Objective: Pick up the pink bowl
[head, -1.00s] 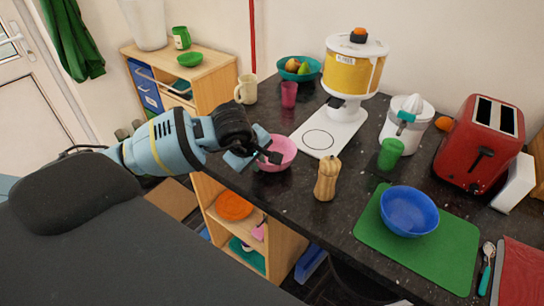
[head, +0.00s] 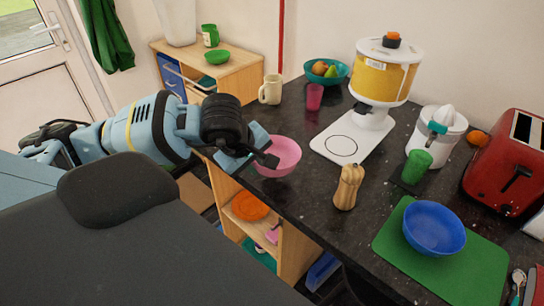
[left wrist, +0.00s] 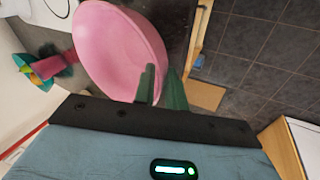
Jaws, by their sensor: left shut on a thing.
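The pink bowl (head: 284,155) is upright near the left edge of the dark counter (head: 305,205). My left gripper (head: 264,156) is at the bowl's near-left rim, shut on its wall. In the left wrist view the two green fingers (left wrist: 161,88) meet at the rim of the pink bowl (left wrist: 115,45), which looks empty. I cannot tell whether the bowl's base touches the counter. My right gripper is not in view.
A blue bowl (head: 434,228) sits on a green mat (head: 390,236). A low shelf (head: 228,187) lies below the left edge.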

